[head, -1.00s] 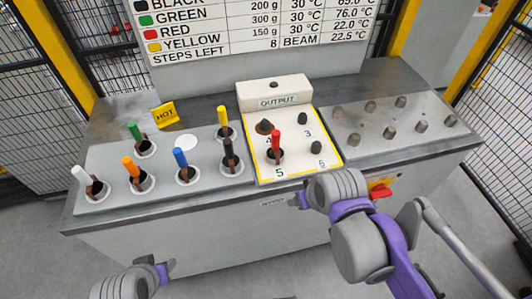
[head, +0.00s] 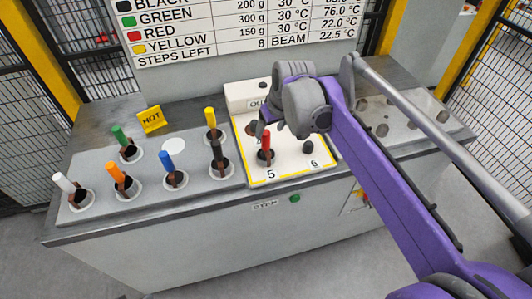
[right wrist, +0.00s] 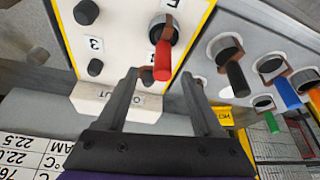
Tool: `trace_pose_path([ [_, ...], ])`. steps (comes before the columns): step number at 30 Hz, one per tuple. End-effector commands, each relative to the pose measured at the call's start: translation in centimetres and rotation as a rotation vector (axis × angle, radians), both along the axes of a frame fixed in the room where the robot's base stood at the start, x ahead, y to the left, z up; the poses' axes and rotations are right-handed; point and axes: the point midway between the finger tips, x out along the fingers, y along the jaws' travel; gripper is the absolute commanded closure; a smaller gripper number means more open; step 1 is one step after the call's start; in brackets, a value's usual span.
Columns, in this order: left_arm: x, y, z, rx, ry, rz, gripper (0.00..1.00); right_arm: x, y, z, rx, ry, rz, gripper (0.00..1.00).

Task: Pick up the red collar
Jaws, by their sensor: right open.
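The red collar (head: 266,143) shows as an upright red handle with a darker piece at its foot, standing at place 5 of the white output panel (head: 290,171). In the right wrist view the red handle (right wrist: 162,60) points toward the camera, just beyond the fingertips and roughly between them. My right gripper (right wrist: 161,78) is open and empty. In the head view its dark fingers (head: 261,121) reach down over the panel just behind the red handle, partly hidden by its wrist. My left gripper is out of view.
Left of the panel, white (head: 65,183), orange (head: 117,173), green (head: 119,136), blue (head: 167,161), yellow (head: 211,118) and black (head: 217,152) handles stand in holes. A yellow HOT sign (head: 151,119) stands behind them. A grey plate with knobs (head: 382,130) lies right.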

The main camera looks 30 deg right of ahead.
Motion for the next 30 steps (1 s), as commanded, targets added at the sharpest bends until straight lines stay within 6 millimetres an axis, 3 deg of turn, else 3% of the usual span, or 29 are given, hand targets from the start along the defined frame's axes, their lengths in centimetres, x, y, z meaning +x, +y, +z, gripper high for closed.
trace_pose_path([
  [7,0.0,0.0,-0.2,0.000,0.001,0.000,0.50,1.8,0.3,-3.1,0.000,0.000,0.000,0.32],
  [16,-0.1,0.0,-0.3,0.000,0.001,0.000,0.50,2.0,0.3,-3.6,0.000,0.000,0.000,0.32],
  [27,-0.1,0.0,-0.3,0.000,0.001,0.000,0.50,2.0,0.3,-3.6,0.000,0.000,0.000,0.97],
  [30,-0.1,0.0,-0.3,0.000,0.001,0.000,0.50,2.0,0.3,-3.6,0.000,0.000,0.000,1.00],
])
